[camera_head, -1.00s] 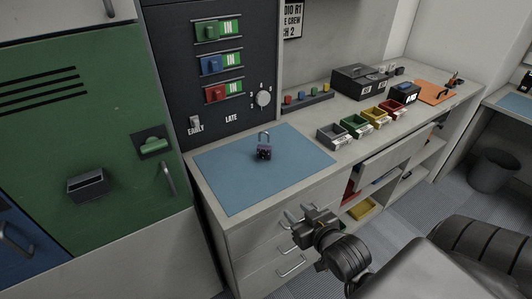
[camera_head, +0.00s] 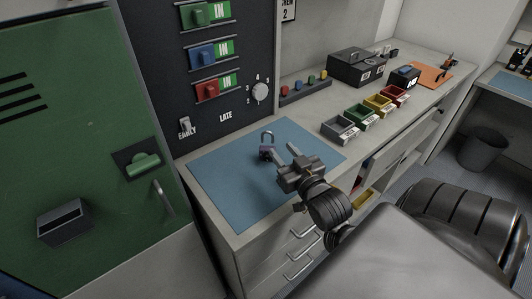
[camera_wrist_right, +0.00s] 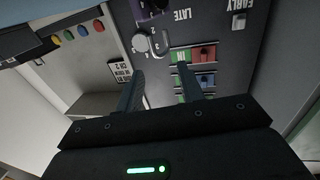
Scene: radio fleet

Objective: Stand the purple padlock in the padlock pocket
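The small purple padlock (camera_head: 265,153) stands on the blue mat (camera_head: 230,195) with its grey shackle up. My right gripper (camera_head: 284,160) is just right of it in the head view, with its fingers spread and pointing toward it. Whether they touch it cannot be told. In the right wrist view the gripper (camera_wrist_right: 163,92) has its two fingers apart with nothing between them. A dark purplish shape at that view's top edge seems to be the padlock (camera_wrist_right: 150,8). A dark open-topped pocket (camera_head: 63,222) is fixed on the green door. My left gripper is not in view.
The green door also has a green latch (camera_head: 143,163) and a grey handle (camera_head: 163,198). A dark panel with sliders and a knob (camera_head: 260,91) rises behind the mat. Small coloured bins (camera_head: 340,128) line the counter to the right. The mat's front part is clear.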

